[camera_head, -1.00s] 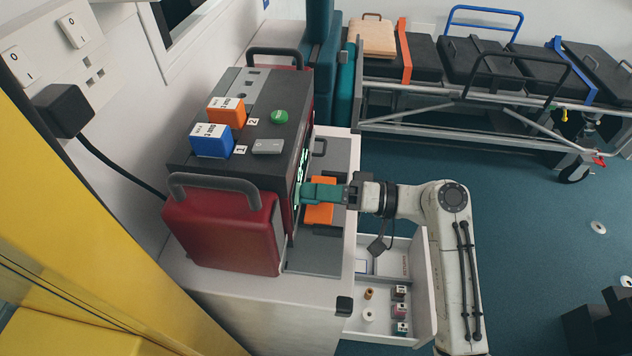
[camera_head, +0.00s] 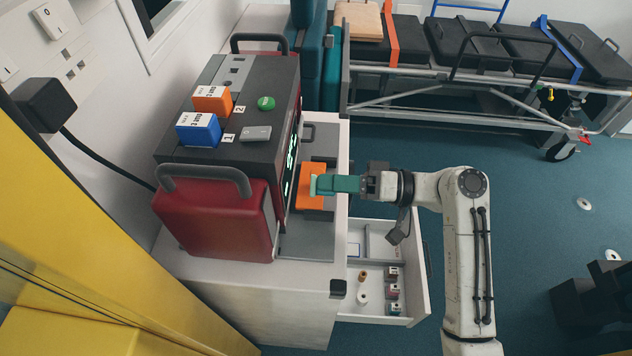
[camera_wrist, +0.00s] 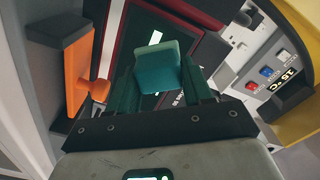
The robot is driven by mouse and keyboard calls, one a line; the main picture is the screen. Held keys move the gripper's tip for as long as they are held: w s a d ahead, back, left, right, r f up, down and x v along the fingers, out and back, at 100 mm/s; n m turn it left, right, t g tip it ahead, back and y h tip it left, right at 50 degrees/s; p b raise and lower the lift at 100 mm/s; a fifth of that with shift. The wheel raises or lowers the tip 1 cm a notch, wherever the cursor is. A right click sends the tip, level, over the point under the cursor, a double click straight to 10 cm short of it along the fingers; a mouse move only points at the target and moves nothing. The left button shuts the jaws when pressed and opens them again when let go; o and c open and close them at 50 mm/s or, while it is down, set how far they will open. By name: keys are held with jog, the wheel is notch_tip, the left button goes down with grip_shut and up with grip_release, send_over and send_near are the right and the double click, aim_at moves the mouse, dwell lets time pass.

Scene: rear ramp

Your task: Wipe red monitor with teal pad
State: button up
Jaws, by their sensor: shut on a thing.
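The red monitor (camera_head: 218,222) stands on the white cabinet, with red side panels, a dark top and a lit screen facing right. Its dark screen (camera_wrist: 190,88) shows behind the pad in the wrist view. My gripper (camera_head: 328,184) is shut on the teal pad (camera_wrist: 158,66). The pad also shows in the head view (camera_head: 314,186), at the fingertips. It is held to the right of the screen, apart from it, over the orange block on the cabinet. My fingers hide part of the pad.
An orange block (camera_head: 310,196) lies beneath my gripper on the white cabinet (camera_head: 230,285). An open drawer (camera_head: 420,290) with small items lies below. Blue (camera_head: 199,130) and orange (camera_head: 212,100) boxes sit on the monitor's top.

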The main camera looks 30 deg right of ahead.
jog(key=shift+s+d, duration=0.35)
jog(key=shift+d, duration=0.1)
jog(key=shift+s+d, duration=0.1)
jog(key=shift+v, duration=1.35)
